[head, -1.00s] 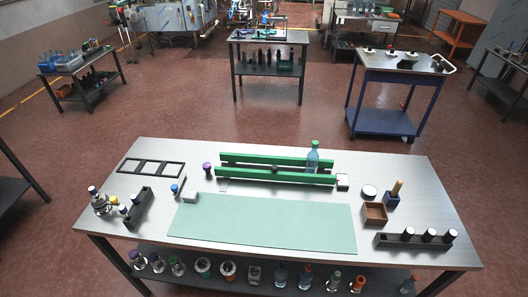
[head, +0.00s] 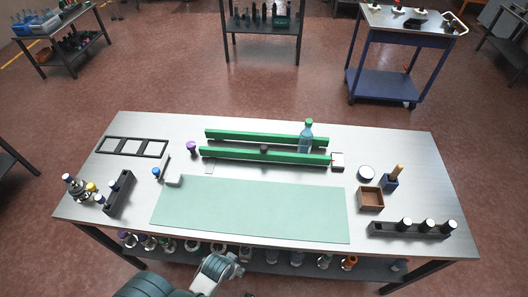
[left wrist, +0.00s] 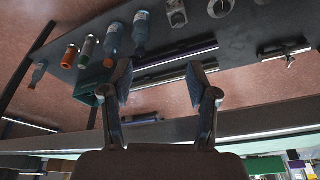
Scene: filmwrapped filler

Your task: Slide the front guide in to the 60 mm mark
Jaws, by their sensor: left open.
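A clear bottle with a green cap (head: 306,136) stands upright at the right end, between the guides. The 60 mm mark cannot be read. My left gripper (left wrist: 160,88) is open and empty in the left wrist view. In the head view its arm is low, at the table's front edge, well short of the guides. My right gripper is not in view.
A pale green mat (head: 250,208) lies bare in front of the guides. A black block with capped bottles (head: 119,193), a wooden box (head: 370,198) and a dark rack (head: 410,230) stand at the sides. The lower shelf (left wrist: 255,30) holds several bottles.

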